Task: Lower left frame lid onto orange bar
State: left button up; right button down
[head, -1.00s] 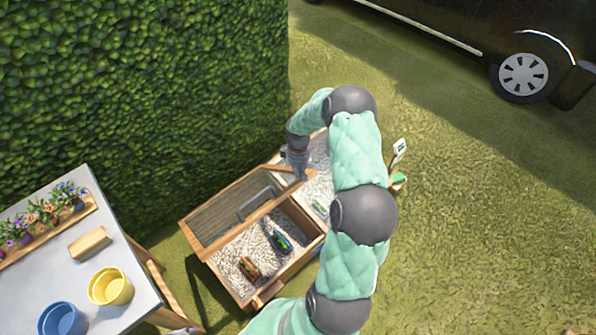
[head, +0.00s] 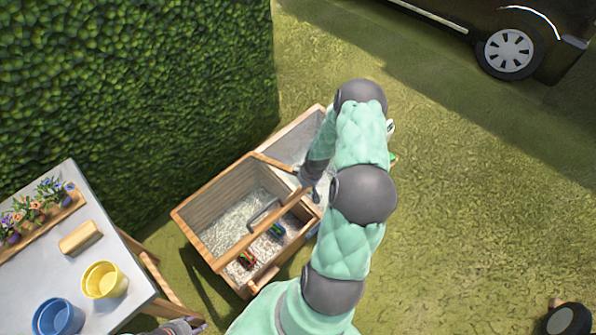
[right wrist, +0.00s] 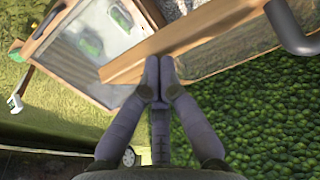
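The left frame lid (head: 226,206), a clear pane in a wooden frame with a grey handle (head: 262,213), is tilted open over the left half of a wooden box. Its front rail (right wrist: 200,30) crosses the right wrist view. My right gripper (right wrist: 158,85) has its two fingers together, with the tips against the edge of this rail; no gap shows between them. In the head view my right arm partly covers that gripper (head: 303,190). My left gripper (head: 180,327) shows only partly at the bottom edge. I cannot make out a distinct orange bar.
The right lid (right wrist: 95,45) lies beside the left one. A table (head: 100,235) with yellow (head: 104,281) and blue pots is at left. The hedge is behind; open grass lies right.

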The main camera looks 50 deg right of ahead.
pick_arm(q)
notch_tip(320, 180, down, 7)
jog(key=b, duration=0.7)
jog(key=shift+r, duration=0.15)
pick_arm(e)
jog(key=s+f+t, duration=0.2)
jog(key=s+f, duration=0.2)
jog(key=f, duration=0.8)
jog(key=s+f+t, duration=0.2)
jog(key=s+f, duration=0.2)
jog(key=f, duration=0.8)
jog(key=shift+s+a+f, duration=0.35)
jog(key=shift+s+a, duration=0.05)
jog(key=shift+a, duration=0.05)
jog(key=shift+r, duration=0.1)
